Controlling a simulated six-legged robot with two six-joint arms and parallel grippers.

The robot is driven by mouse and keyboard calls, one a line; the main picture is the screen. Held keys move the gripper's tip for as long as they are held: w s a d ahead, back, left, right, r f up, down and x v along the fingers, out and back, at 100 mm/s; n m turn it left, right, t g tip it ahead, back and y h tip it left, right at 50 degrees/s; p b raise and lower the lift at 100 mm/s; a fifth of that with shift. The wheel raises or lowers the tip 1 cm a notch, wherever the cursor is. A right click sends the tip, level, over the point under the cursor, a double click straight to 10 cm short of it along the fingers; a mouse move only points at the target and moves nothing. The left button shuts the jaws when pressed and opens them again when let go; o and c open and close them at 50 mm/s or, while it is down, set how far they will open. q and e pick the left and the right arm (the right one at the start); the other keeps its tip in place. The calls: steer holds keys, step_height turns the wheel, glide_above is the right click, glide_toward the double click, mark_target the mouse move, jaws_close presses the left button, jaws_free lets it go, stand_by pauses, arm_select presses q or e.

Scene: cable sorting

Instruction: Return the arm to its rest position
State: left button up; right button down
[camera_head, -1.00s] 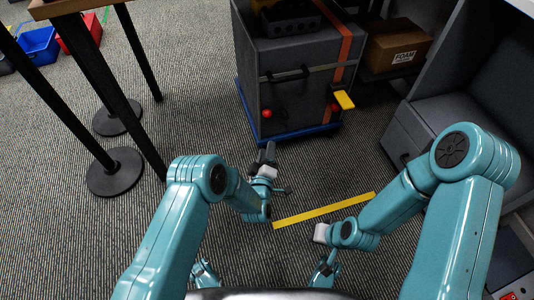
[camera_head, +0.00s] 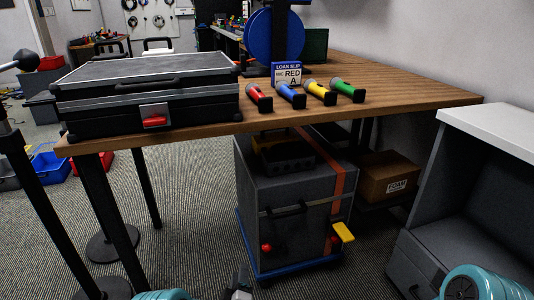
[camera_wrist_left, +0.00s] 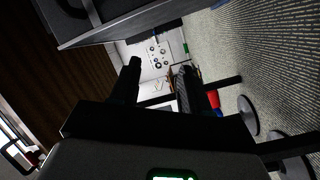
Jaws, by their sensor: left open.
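My left gripper (camera_head: 239,283) shows only as a small dark and grey tip at the bottom edge of the head view, low in front of the grey case on the floor. In the left wrist view its two dark fingers (camera_wrist_left: 158,80) stand apart with nothing between them, so it is open and empty. A teal part of my left arm (camera_head: 162,295) shows at the bottom edge. A teal joint of my right arm (camera_head: 487,284) is at the lower right. My right gripper is out of view.
A wooden table (camera_head: 400,98) holds a closed black case (camera_head: 150,95), several coloured flashlights (camera_head: 320,92) and a loan slip sign (camera_head: 287,74). Below it stand a grey wheeled case (camera_head: 300,215) and a cardboard box (camera_head: 388,178). A grey cabinet (camera_head: 480,190) is at right. Black posts stand at left.

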arm_select(q)
steer(key=s+a+f+m+g+p, duration=0.1)
steer(key=s+a+m+g, duration=0.1)
steer(key=s+a+g, duration=0.6)
steer(key=s+d+f+m+g+h, duration=0.1)
steer(key=s+f+m+g+h, duration=0.2)
steer(key=s, duration=0.8)
steer(key=s+d+f+m+g, duration=0.1)
steer(key=s+f+m+g, duration=0.3)
steer(key=s, duration=0.8)
steer(key=s+d+r+g+p, duration=0.1)
steer(key=s+r+p, duration=0.1)
steer(key=r+p, duration=1.7)
steer(key=s+d+r+g+h+p, duration=0.1)
steer(key=s+r+p, duration=0.1)
steer(key=r+p, duration=1.7)
steer(key=shift+s+d+r+m+g, duration=0.2)
steer(key=shift+s+r+m+g, duration=0.1)
steer(key=shift+s+r+m, duration=0.15)
arm_select(e)
steer(key=s+a+r+g, duration=0.1)
steer(key=s+r, duration=0.2)
steer(key=r, duration=1.6)
steer(key=s+a+r+g, duration=0.1)
steer(key=s+r, duration=0.2)
steer(key=r, duration=1.7)
steer(key=shift+n+y, duration=0.3)
